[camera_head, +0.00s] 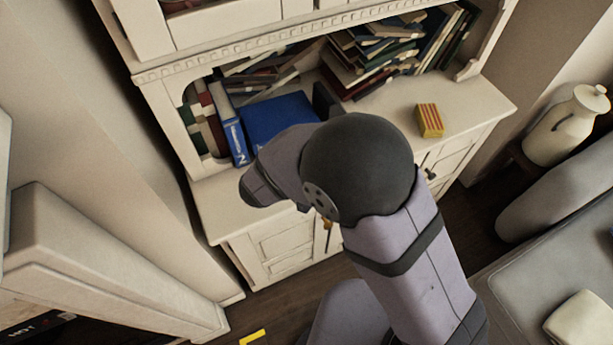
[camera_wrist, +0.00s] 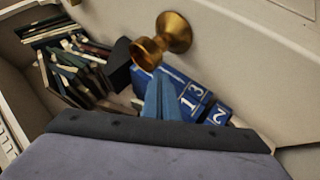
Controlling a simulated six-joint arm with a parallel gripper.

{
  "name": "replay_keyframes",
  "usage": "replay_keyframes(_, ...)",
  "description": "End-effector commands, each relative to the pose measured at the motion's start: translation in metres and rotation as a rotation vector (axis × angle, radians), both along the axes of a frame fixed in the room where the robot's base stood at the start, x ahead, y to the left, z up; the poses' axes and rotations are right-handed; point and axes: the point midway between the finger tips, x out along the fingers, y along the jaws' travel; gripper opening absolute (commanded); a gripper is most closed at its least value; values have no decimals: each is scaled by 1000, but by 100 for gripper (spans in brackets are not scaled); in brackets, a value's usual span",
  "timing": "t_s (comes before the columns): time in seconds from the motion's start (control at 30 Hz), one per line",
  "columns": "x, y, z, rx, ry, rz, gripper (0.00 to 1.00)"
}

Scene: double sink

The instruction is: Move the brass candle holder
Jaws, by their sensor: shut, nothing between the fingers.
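The brass candle holder (camera_wrist: 174,33) shows at the top middle of the wrist view, with a round base on the cream surface and its cup pointing toward the camera. My gripper (camera_wrist: 161,78) shows in the wrist view as narrow blue-grey fingers, shut and empty. Its tips appear just below the holder's cup in the picture, with no clear sign of contact. In the head view, the candle holder cannot be made out, and my arm covers the middle of the cabinet.
A cream cabinet (camera_head: 468,115) holds a flat blue book (camera_head: 275,118), upright books (camera_head: 232,135) and a leaning pile of books (camera_head: 375,52). A black block (camera_wrist: 118,65) stands near the books. A striped box (camera_head: 430,120) sits on the right of the ledge, with bare surface around it.

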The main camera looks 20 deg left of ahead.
Motion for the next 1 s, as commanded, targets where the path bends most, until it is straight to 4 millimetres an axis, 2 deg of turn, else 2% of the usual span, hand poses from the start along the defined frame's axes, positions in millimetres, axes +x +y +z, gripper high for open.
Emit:
replay_keyframes(0.03,-16,4,-5,-77,-16,13,0)
replay_keyframes(0.23,-69,-7,-19,-372,-56,23,0)
replay_keyframes(0.33,-89,-19,-39,-505,-99,36,0)
replay_keyframes(0.67,-100,-31,-78,-641,-322,100,0)
replay_keyframes(0.8,-106,-30,-95,-678,-444,148,0)
replay_keyframes(1.0,-117,-22,-107,-691,-599,213,0)
